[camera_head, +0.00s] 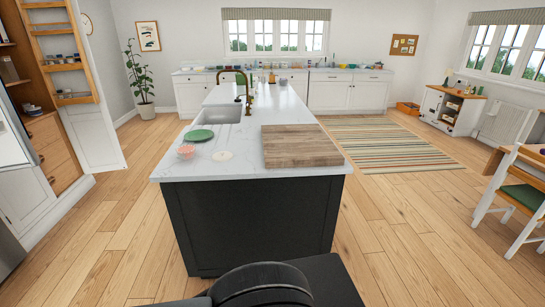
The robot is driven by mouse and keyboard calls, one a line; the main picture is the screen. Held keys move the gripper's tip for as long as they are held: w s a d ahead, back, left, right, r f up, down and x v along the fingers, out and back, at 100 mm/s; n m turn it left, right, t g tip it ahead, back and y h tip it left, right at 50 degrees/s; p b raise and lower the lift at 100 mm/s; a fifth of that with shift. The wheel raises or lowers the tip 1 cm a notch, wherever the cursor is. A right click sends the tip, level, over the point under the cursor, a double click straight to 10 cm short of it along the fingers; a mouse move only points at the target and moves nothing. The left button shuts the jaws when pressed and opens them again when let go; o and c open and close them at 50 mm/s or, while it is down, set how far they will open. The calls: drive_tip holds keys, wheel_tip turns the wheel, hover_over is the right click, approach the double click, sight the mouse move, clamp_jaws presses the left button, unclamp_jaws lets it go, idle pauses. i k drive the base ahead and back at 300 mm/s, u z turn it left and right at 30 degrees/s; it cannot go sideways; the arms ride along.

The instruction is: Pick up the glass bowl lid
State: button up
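A pale, flat round disc (222,155) lies on the white marble top of the kitchen island (240,165), left of the wooden board; it may be the glass bowl lid, but it is too small to be sure. A small pinkish bowl (186,151) stands just left of it, and a green round plate or lid (199,135) lies behind that bowl. My gripper is not in view; only dark rounded parts of my own body show at the bottom edge.
A thick wooden board (300,146) covers the island's near right. Behind the green piece are a sink (222,114) and a brass tap (249,95). A chair (520,190) stands at the right. Wood floor is clear on both sides of the island.

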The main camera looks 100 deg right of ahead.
sight(223, 156)
drive_tip(key=z, duration=2.8)
drive_tip(key=i, duration=1.65)
